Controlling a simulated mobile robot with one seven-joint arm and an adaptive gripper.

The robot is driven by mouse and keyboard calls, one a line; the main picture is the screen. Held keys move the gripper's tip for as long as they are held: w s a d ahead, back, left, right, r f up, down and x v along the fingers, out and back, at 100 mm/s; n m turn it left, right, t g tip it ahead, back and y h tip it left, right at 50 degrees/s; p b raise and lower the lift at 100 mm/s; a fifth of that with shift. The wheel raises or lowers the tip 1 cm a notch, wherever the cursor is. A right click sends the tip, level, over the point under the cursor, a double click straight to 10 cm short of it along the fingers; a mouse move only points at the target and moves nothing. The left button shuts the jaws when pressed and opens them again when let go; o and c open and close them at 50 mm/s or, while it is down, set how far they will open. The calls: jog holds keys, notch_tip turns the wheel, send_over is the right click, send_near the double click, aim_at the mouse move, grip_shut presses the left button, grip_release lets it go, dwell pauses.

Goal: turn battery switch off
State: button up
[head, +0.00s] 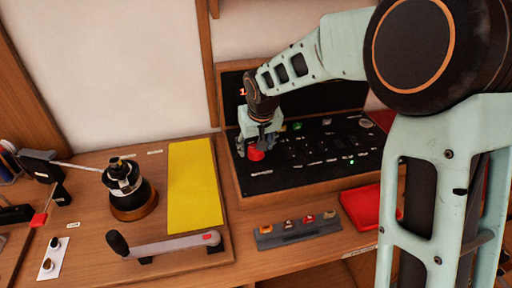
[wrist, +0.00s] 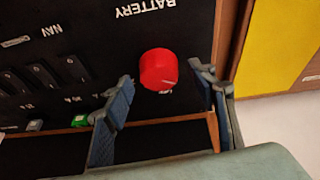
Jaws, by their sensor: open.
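The battery switch is a round red knob (wrist: 158,69) on a black panel (wrist: 170,20), beside the printed word BATTERY in the wrist view. A pale line marks the knob's face. In the head view the red knob (head: 256,153) shows just below my gripper (head: 252,148), at the left end of the panel. In the wrist view my gripper (wrist: 166,92) is open, with one finger on either side of the knob. A gap shows between the knob and each finger. I cannot tell how far above the panel the fingertips are.
Rocker switches (wrist: 55,80) and a green light (wrist: 80,120) sit beside the knob. A wooden frame edges the panel. In the head view a yellow sheet (head: 195,185), a black winch (head: 128,190) and a lever (head: 165,246) lie left; a red tray (head: 362,207) lies right.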

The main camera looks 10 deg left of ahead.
jog(key=shift+w+a+f, duration=0.1)
jog(key=shift+w+f, duration=0.15)
jog(key=shift+f, duration=0.25)
jog(key=c, duration=1.2)
